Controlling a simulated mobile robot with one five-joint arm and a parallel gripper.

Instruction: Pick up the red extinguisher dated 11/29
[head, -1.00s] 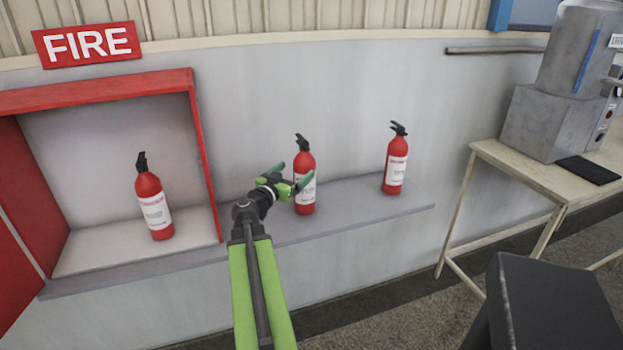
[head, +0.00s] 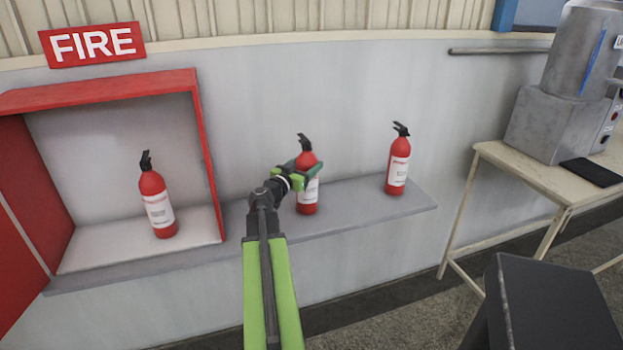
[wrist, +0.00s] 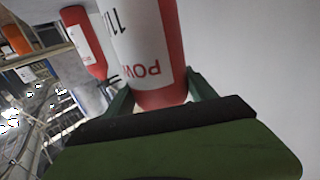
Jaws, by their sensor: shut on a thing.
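Three red extinguishers with white labels show in the head view. The middle extinguisher (head: 308,200) stands upright on the grey ledge, and my gripper (head: 303,172) is shut around its upper body. In the wrist view the held extinguisher (wrist: 150,45) fills the space between the green fingers, upside down in the picture. Its label is cut off, with "POW" and part of a number showing; the full date is not readable. The left extinguisher (head: 155,198) stands in the red cabinet. The right extinguisher (head: 397,165) stands on the ledge. Their dates are too small to read.
The red cabinet (head: 202,150) sits on the left under a FIRE sign (head: 92,45). The grey ledge (head: 355,208) runs along the wall. A table (head: 500,158) with a grey machine stands at right. A dark box (head: 555,300) is at the lower right.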

